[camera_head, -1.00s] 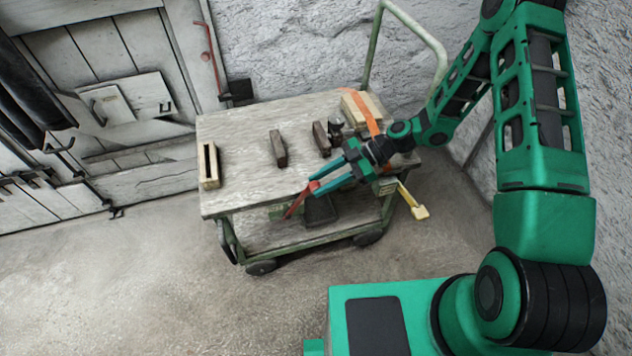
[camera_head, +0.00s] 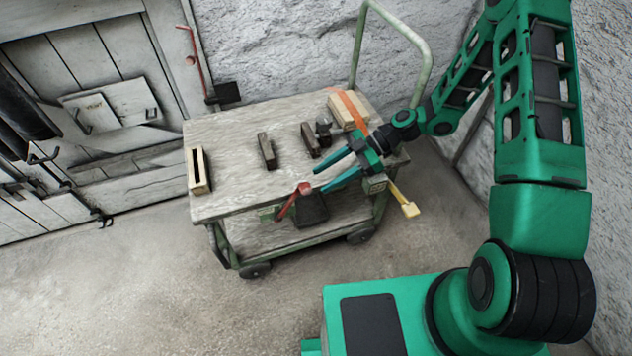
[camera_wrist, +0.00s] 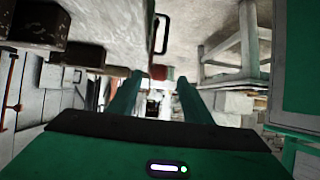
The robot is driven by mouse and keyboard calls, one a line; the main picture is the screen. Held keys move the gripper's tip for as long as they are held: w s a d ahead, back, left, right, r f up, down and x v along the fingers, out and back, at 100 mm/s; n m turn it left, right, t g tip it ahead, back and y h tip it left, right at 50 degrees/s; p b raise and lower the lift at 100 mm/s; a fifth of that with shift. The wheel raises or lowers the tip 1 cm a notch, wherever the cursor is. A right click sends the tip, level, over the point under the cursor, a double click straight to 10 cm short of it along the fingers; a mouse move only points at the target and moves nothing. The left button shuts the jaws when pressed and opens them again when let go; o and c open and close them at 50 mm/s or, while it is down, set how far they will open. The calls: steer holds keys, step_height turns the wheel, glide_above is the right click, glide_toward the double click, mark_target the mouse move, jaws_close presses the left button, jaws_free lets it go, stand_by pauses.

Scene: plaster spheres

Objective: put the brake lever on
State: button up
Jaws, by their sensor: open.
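A red lever (camera_head: 287,206) with a round red knob (camera_head: 305,188) slants up at the front edge of a wooden-topped cart (camera_head: 225,205). I take it as the brake lever. My gripper (camera_head: 320,181) is open and empty at the cart's front edge, just right of the knob. Its two green fingers point left towards the knob and look apart from it. In the wrist view my fingers (camera_wrist: 158,80) are spread, with a small dark red patch (camera_wrist: 170,73) beyond them, perhaps the knob.
A slotted wooden block (camera_head: 199,170), dark blocks (camera_head: 267,151) and a pale block with an orange strap (camera_head: 347,110) stand on the cart top. A black plate (camera_head: 312,209) is beside the lever. A yellow-ended lever (camera_head: 407,206) sticks out at right. The floor in front is clear.

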steer(key=v, duration=0.6)
steer(key=shift+s, duration=0.1)
stand_by(0.3)
steer(key=s+d+r+m+t+h, duration=0.1)
steer(key=s+d+r+m+h, duration=0.3)
steer(key=d+r+m, duration=0.4)
steer(key=s+d+r+m+t+h, duration=0.1)
steer(key=s+d+r+m+h, duration=0.45)
steer(key=d, duration=0.55)
steer(key=s+d+r+m, duration=0.2)
steer(key=s+r+m, duration=0.1)
steer(key=s+m, duration=0.1)
steer(key=s+d+r+m+h, duration=0.1)
steer(key=s+d+r+m, duration=0.2)
steer(key=s, duration=0.4)
steer(key=s+d+r+m+t+h, duration=0.1)
steer(key=s+d+r+m, duration=0.2)
steer(key=s+m, duration=0.3)
steer(key=shift+r+m, duration=0.35)
steer(key=shift+r, duration=0.4)
